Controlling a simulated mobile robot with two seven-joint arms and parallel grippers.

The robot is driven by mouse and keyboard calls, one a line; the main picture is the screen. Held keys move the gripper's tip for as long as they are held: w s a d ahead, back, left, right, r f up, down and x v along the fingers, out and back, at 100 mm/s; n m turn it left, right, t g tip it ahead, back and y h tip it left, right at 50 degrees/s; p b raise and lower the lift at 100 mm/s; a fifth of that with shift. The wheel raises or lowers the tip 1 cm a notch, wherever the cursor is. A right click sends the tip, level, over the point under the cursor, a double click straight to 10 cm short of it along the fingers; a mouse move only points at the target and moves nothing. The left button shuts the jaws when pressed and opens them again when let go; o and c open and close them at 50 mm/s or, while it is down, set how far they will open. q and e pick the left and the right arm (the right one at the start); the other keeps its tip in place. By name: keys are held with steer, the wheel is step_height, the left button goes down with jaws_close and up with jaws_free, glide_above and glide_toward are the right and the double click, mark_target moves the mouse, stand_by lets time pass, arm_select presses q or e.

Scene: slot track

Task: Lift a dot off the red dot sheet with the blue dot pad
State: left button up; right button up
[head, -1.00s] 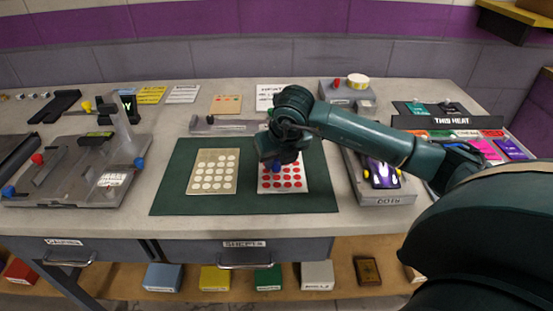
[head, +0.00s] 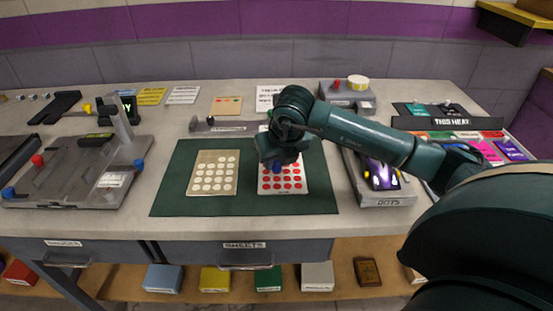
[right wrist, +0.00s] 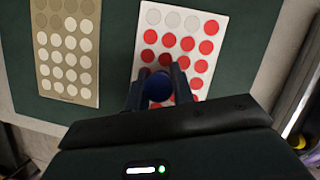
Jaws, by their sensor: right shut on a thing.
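The red dot sheet (head: 301,187) is a white card with rows of red dots, lying on a dark green mat (head: 170,190). It also shows in the right wrist view (right wrist: 222,38), where three spots in its far row look pale grey. My right gripper (head: 277,162) is over the sheet's upper left part, fingers down, and is shut on the blue dot pad (head: 277,168). The pad shows between the fingers in the right wrist view (right wrist: 158,88). Whether the pad touches the sheet I cannot tell. My left gripper is not in view.
A tan sheet with white dots (head: 213,172) lies left of the red sheet on the mat. A grey track fixture (head: 75,190) stands at the left.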

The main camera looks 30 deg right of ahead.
steer(key=shift+r+p, duration=1.8)
steer(key=shift+r, duration=1.6)
